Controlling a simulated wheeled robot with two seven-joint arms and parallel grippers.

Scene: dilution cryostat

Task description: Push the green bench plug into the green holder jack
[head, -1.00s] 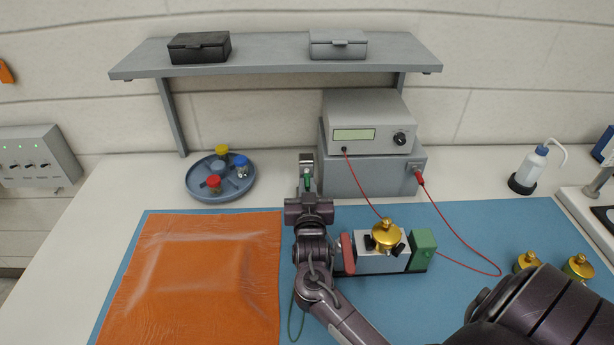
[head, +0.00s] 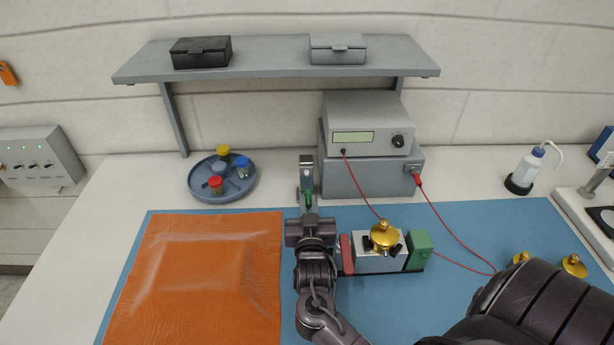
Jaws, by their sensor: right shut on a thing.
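My right gripper (head: 307,180) points away from me, in the middle of the head view. It is shut on the green bench plug (head: 309,198), of which only a small green part shows between the fingers. The holder (head: 375,263) stands on the blue mat to the right of my wrist. It is a silver block with a brass knob on top, a red end piece on the left and a green block (head: 419,250) on the right. I cannot make out the green jack's opening. The plug is apart from the green block, farther back and to its left. My left gripper is not in view.
A grey instrument (head: 367,140) with red leads stands behind the holder. A round grey tray (head: 207,193) with coloured-lid jars is at the back left. An orange sheet (head: 195,285) covers the mat's left. Brass pieces (head: 572,265) sit at right. A shelf (head: 275,62) hangs above.

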